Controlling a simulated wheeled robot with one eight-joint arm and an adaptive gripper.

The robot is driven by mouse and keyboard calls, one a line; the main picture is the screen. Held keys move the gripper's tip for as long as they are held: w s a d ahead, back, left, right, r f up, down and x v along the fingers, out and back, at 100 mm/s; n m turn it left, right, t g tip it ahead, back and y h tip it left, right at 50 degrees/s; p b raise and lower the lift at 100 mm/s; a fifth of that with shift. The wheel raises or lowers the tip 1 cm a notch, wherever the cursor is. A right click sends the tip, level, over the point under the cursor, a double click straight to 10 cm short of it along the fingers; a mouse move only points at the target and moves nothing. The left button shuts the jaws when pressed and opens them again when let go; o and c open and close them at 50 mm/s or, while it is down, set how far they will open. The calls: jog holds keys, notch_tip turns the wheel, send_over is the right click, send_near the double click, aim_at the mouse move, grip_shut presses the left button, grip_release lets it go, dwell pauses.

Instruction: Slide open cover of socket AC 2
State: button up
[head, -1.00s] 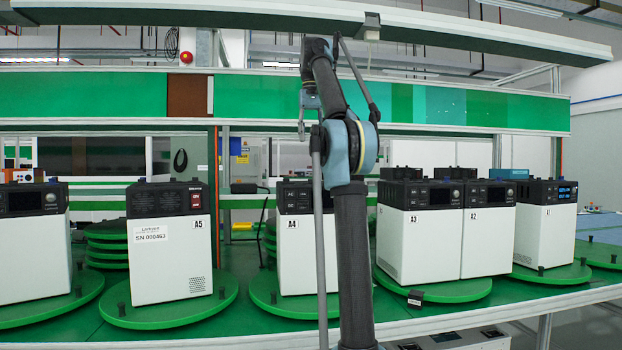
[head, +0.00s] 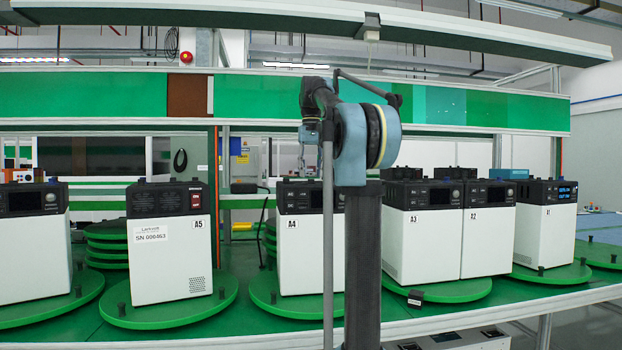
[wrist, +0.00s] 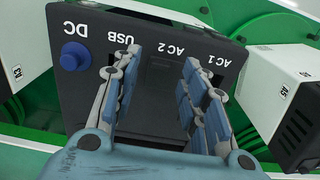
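The wrist view shows, upside down, the black top panel (wrist: 75,100) of a unit, marked DC, USB, AC 2 and AC 1. The socket AC 2 area (wrist: 160,75) is a dark, flush patch below its label, between my fingers. Its cover edges are hard to make out. My gripper (wrist: 160,58) is open and empty, with its fingers spread over the panel on either side of AC 2. Contact cannot be told. The fingers partly hide the USB and AC 1 areas. In the head view the unit appears to be A4 (head: 300,250), partly behind my arm.
A blue knob (wrist: 74,56) stands up beside DC. Unit A5 (head: 170,250) stands to the left and unit A3 (head: 420,240) to the right, on green turntables. A green overhead panel (head: 270,95) runs behind my arm.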

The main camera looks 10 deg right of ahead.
jog(key=shift+f, duration=0.9)
grip_shut()
jog(key=shift+w, duration=2.9)
grip_release()
notch_tip(320, 180, up, 12)
